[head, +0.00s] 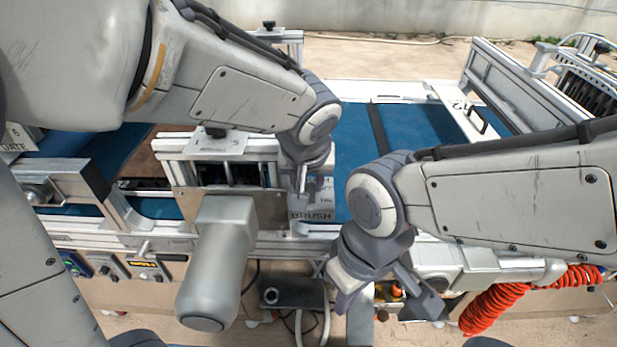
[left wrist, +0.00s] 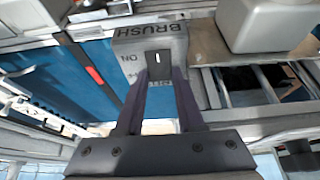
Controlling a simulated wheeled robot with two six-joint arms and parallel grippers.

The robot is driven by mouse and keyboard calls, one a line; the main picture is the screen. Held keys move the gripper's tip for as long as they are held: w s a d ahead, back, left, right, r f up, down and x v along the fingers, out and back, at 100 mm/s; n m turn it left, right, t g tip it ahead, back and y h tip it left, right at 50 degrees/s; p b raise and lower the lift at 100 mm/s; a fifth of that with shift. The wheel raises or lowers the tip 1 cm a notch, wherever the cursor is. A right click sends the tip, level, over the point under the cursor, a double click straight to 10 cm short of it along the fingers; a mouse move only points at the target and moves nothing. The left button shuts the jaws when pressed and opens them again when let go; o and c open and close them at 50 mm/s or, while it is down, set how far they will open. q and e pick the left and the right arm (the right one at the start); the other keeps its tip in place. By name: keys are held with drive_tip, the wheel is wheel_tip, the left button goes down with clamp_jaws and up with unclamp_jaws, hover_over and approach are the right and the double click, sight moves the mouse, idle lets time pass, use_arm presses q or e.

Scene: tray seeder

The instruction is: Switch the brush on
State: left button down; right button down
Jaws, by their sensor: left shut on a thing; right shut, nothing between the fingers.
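The brush switch box is a grey box labelled BRUSH (head: 312,216), on the machine's near side in the head view. In the left wrist view the box (left wrist: 150,40) shows upside down, with an ON mark left of a black knob (left wrist: 158,57) that bears a white line. My left gripper (head: 303,188) reaches down to the box.
A grey rounded housing (head: 222,255) stands close left of the box. A blue belt (head: 420,125) runs behind it between pale rails. A coiled orange hose (head: 492,308) hangs at the lower right. A small panel with a lit display (head: 147,271) is at the lower left.

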use_arm(q)
drive_tip(key=c, duration=0.5)
unclamp_jaws()
drive_tip(key=shift+r, duration=0.1)
drive_tip(key=v, duration=1)
drive_tip(key=shift+r+p, duration=0.15)
drive_tip(key=shift+p, duration=0.15)
